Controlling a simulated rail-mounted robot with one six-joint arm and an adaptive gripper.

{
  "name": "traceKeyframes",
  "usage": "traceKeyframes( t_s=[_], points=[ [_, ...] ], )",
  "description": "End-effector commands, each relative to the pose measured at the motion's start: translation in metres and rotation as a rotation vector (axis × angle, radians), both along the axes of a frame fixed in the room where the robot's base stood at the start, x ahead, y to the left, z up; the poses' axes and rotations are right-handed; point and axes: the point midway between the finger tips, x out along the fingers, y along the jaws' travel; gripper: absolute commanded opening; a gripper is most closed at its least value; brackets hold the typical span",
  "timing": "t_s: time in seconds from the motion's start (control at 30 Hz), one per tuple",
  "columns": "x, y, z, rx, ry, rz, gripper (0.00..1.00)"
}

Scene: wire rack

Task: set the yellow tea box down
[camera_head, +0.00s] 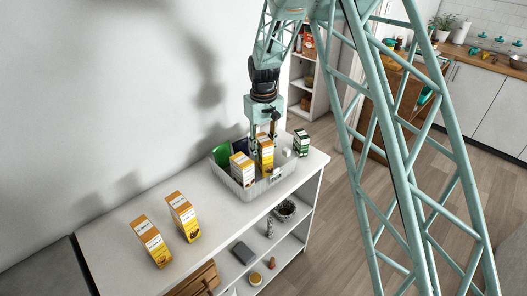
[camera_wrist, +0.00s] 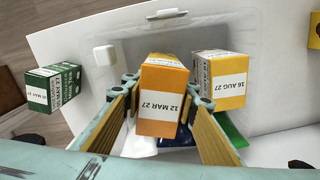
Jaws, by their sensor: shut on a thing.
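My gripper (camera_head: 265,137) is shut on a yellow tea box (camera_head: 266,157) with an orange top. In the wrist view the held box (camera_wrist: 161,98) sits between my two fingers (camera_wrist: 163,86), with a white label reading 12 MAR 27. The held box is upright, inside or just over the white bin (camera_head: 272,187). I cannot tell whether its bottom touches the bin floor. A second yellow box (camera_head: 243,171), labelled 16 AUG 27 in the wrist view (camera_wrist: 222,80), stands in the bin beside it, a small gap apart.
A small white block (camera_wrist: 105,56) and a green item (camera_head: 222,155) are in the bin. A green box (camera_head: 301,143) stands outside it. Two more yellow boxes (camera_head: 183,216) (camera_head: 152,242) stand on the white top, which has free room between them and the bin.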

Motion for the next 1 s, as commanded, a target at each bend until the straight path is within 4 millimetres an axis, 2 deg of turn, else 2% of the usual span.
traceKeyframes(
  t_s=[1.0],
  points=[
    [0.0, 0.0, -0.012, 0.0, 0.0, 0.0, 0.15]
  ],
)
